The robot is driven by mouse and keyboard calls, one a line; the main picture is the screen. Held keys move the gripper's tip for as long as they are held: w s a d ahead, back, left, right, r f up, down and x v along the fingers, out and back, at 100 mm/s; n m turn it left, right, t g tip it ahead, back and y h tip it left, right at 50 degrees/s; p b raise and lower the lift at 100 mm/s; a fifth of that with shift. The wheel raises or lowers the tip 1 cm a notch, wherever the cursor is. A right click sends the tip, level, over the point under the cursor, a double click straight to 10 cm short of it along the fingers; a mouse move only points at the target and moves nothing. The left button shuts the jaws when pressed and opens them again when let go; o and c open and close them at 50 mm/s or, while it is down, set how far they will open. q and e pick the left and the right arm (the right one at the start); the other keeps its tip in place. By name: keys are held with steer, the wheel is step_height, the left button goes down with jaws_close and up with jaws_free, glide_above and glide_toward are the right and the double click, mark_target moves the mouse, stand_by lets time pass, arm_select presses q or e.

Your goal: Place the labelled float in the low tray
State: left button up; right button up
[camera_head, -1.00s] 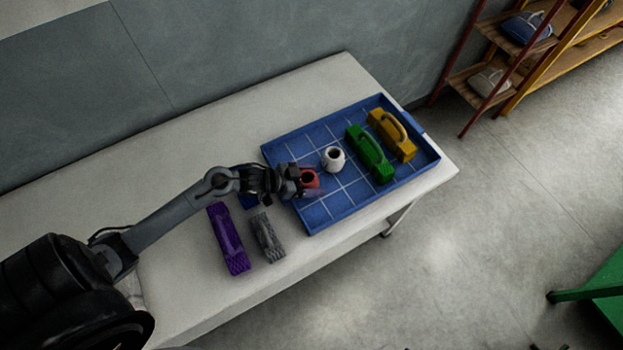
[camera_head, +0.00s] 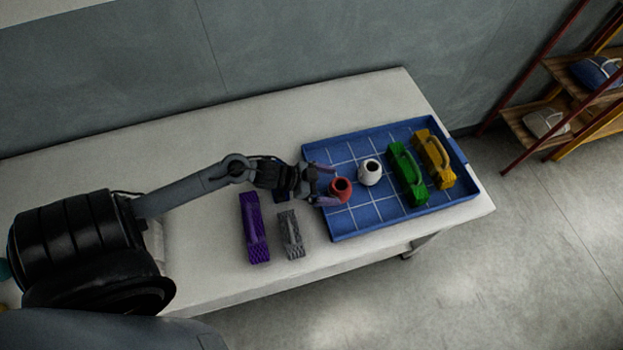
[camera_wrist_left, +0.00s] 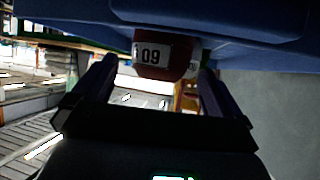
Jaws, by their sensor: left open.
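The red float (camera_head: 340,190) with a white label reading "09" stands in the low blue tray (camera_head: 337,232), near its left side. My left gripper (camera_head: 329,185) is open just left of the red float, its fingers spread on either side of the float's near side. In the left wrist view the red float (camera_wrist_left: 163,57) shows between the two finger ends, and the tray (camera_wrist_left: 60,28) fills the top. A white float (camera_head: 370,172) stands just right of the red one in the tray. My right gripper is not in view.
A green handled block (camera_head: 407,175) and a yellow one (camera_head: 434,160) are in the tray's right part. A purple block (camera_head: 254,228) and a grey block (camera_head: 291,234) lie on the white table (camera_head: 200,285) left of the tray. A blue thing is partly hidden behind my gripper.

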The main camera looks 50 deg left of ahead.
arm_select(q)
steer(key=p+v, duration=0.1)
steer(key=v, duration=0.5)
steer(key=shift+s, duration=0.15)
steer(key=shift+a, duration=0.1)
